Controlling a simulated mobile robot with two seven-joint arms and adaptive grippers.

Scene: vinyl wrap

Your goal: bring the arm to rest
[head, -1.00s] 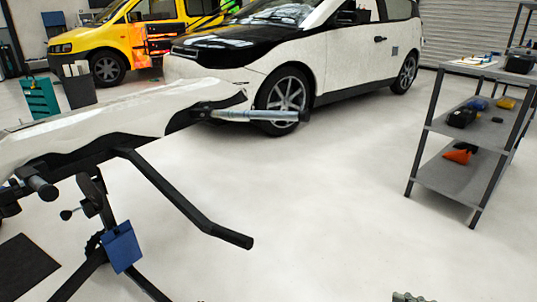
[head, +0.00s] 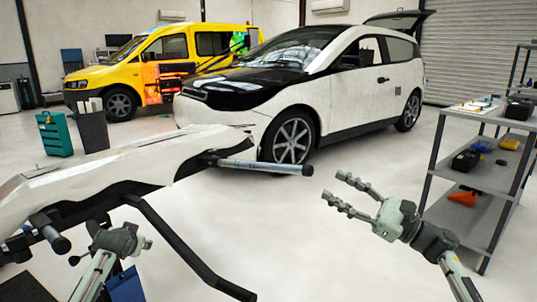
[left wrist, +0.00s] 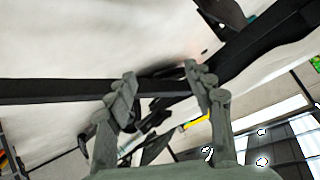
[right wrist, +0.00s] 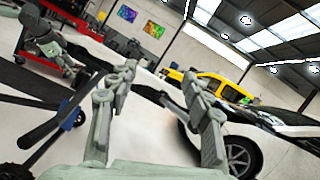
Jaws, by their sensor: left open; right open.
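My right gripper (head: 336,188) is raised over the open floor at right of the head view. Its two fingers are spread, with nothing between them. In the right wrist view its fingers (right wrist: 160,76) are apart, with the cars beyond. My left gripper (head: 122,238) is at lower left of the head view, by the work stand (head: 178,245); its fingertips are hard to make out there. In the left wrist view its fingers (left wrist: 160,82) are apart and empty, with dark stand bars behind them. I cannot tell whether it touches the stand.
A long white panel (head: 100,168) lies on the stand, whose bars reach right. A white car (head: 345,85) and a yellow van (head: 150,75) are behind. A grey shelf (head: 480,182) with tools stands right of my right gripper. The middle floor is clear.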

